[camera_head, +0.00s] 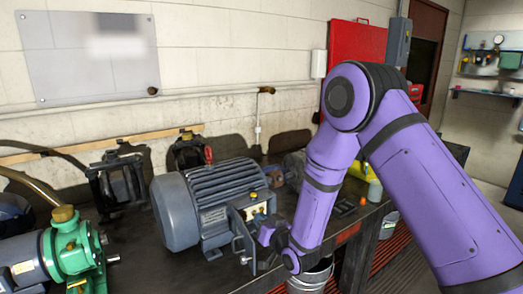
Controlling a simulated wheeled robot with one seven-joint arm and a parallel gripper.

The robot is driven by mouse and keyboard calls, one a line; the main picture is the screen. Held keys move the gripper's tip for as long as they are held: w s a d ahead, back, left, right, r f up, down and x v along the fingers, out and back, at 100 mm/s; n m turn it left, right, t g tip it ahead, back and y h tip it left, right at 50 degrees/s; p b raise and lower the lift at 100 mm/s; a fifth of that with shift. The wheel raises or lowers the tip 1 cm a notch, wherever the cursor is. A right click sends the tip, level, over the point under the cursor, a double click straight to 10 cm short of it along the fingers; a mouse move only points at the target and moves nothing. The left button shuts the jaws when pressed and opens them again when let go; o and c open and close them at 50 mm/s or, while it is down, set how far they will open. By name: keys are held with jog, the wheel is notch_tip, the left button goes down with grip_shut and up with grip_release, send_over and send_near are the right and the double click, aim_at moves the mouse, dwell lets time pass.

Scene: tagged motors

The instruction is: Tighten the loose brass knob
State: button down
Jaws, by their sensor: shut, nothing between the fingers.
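A grey finned motor (210,205) lies on the dark workbench (190,270), with an open terminal box on its near right side. Inside the box are small yellow brass-coloured parts (254,211), and a small brass knob (253,196) shows above them. I cannot tell which brass part is loose. My gripper (243,250) is at the end of the purple arm, close to the front of the terminal box and below the brass parts. It is shut with nothing held. Its fingertips are small in view, and I cannot tell whether they touch the box.
A green pump (74,248) with a brass cap (62,213) stands at the left front. Dark clamps (118,183) stand behind the motor. Bench in front of the motor is clear.

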jog(key=m, duration=0.7)
jog(key=c, duration=1.2)
grip_release()
jog(key=shift+c, duration=0.2)
jog(key=n, duration=1)
jog(key=shift+n, duration=0.3)
